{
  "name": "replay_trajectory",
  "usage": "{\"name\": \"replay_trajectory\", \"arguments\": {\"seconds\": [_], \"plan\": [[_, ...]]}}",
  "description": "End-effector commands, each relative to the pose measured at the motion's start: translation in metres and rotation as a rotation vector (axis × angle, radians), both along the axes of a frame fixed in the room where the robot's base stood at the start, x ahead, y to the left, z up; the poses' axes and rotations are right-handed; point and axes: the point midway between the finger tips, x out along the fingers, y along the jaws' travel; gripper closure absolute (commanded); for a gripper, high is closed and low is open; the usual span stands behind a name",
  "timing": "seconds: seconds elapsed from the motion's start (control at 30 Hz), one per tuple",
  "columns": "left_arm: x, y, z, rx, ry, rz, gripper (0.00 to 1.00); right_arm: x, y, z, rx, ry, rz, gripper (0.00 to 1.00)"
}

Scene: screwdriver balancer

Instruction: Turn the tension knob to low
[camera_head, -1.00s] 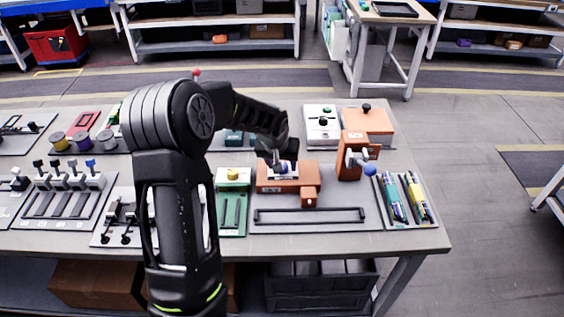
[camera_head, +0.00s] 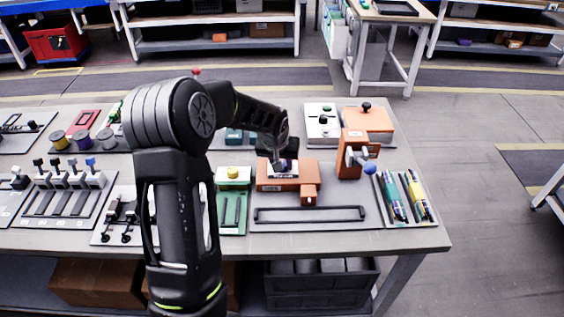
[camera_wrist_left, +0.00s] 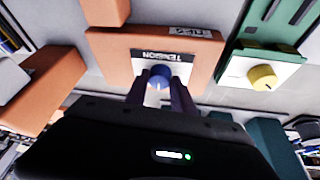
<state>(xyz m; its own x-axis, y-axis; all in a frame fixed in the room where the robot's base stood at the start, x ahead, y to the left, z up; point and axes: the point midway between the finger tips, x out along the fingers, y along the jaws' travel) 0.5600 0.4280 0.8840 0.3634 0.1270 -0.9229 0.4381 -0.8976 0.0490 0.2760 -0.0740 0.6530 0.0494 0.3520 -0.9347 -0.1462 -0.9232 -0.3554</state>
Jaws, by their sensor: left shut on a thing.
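The tension box is an orange block (camera_head: 298,183) in the middle right of the bench in the head view. In the left wrist view the same orange box (camera_wrist_left: 207,50) carries a white plate with an upside-down TENSION label (camera_wrist_left: 158,55). The blue tension knob (camera_wrist_left: 160,73) sits on that plate with a pale mark on it. My left gripper (camera_wrist_left: 160,88) reaches down over the box with its fingers on both sides of the knob, shut on it. In the head view my left gripper (camera_head: 281,162) largely hides the knob. My right gripper is out of view.
A green box with a yellow knob (camera_head: 233,173) stands just left of the tension box. An upright orange bracket with a blue ball handle (camera_head: 353,155) stands to the right. A tray of screwdrivers (camera_head: 407,198) is at the right edge. A black bar handle (camera_head: 310,215) lies in front.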

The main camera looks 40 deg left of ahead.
Motion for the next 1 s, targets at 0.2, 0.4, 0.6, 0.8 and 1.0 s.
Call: {"name": "replay_trajectory", "arguments": {"seconds": [0.2, 0.4, 0.6, 0.8, 1.0], "plan": [[0.000, -0.001, 0.000, 0.000, -0.001, 0.004, 1.00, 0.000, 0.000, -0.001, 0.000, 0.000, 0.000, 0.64], [0.001, -0.001, -0.002, 0.000, -0.002, 0.040, 1.00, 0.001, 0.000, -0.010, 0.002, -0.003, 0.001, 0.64], [0.002, -0.003, -0.004, 0.001, -0.004, 0.125, 1.00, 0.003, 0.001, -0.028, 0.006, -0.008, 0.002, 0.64], [0.003, -0.004, -0.005, 0.001, -0.006, 0.272, 1.00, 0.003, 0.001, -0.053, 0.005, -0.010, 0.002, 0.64], [0.004, -0.005, -0.004, 0.001, -0.005, 0.454, 1.00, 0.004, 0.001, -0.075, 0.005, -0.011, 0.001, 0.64]]}}
